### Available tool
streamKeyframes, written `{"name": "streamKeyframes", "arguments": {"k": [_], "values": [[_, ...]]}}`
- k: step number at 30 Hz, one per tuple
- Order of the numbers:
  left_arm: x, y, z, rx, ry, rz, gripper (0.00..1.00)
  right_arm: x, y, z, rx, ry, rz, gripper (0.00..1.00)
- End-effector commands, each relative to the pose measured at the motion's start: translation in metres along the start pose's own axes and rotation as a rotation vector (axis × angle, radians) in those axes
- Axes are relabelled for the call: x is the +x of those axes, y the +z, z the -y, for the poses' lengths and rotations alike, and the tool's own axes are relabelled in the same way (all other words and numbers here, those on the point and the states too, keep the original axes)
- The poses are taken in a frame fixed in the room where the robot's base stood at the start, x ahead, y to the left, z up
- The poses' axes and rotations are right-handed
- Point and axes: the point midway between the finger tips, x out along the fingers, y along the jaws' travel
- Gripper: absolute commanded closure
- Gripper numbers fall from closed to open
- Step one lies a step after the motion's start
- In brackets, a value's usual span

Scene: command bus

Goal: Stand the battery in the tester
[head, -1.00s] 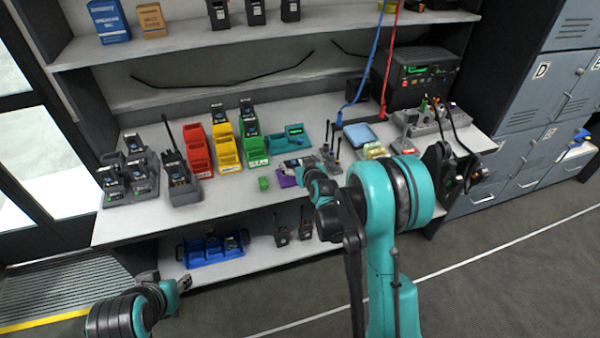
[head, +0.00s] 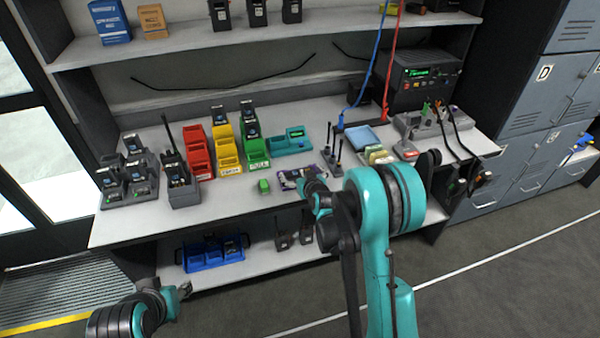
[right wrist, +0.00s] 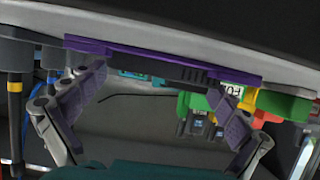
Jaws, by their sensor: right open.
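A purple mat (head: 286,184) lies near the bench's front edge. In the right wrist view, which looks upside down, a dark ribbed piece (right wrist: 180,72) lies on the purple mat (right wrist: 100,44); it may be the battery, but I cannot tell for certain. My right gripper (head: 306,186) is at the mat; its purple-padded fingers (right wrist: 160,82) are apart, one to each side of the dark piece. My left gripper (head: 183,290) hangs low left, away from the bench; its jaw state is unclear.
A small green block (head: 263,186) sits left of the mat. Red (head: 199,152), yellow (head: 227,150) and green (head: 256,152) bins stand behind. Radios in chargers (head: 130,178) are at left. A tool stand (head: 333,160) and a blue tray (head: 362,137) are to the right.

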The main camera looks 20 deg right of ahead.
Motion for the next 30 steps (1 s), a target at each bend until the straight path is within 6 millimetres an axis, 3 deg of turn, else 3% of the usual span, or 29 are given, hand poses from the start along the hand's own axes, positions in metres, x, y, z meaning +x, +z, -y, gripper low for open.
{"name": "streamKeyframes", "arguments": {"k": [5,12,18,23,30], "values": [[-0.005,-0.004,0.000,0.000,0.000,0.000,0.60,-0.013,-0.001,0.000,0.000,0.000,0.000,0.00],[-0.024,-0.017,0.000,0.000,0.000,0.000,0.60,-0.056,-0.005,-0.001,0.001,0.001,0.000,0.00],[-0.025,-0.018,0.000,0.000,0.000,0.000,0.60,-0.077,-0.003,0.000,0.000,0.000,0.003,0.00],[-0.025,-0.018,0.000,0.000,0.000,0.000,0.60,-0.099,-0.017,0.007,0.001,-0.011,0.044,0.00],[-0.025,-0.018,0.000,0.000,0.000,0.000,0.60,-0.175,-0.043,0.026,0.005,-0.032,0.191,0.00]]}}
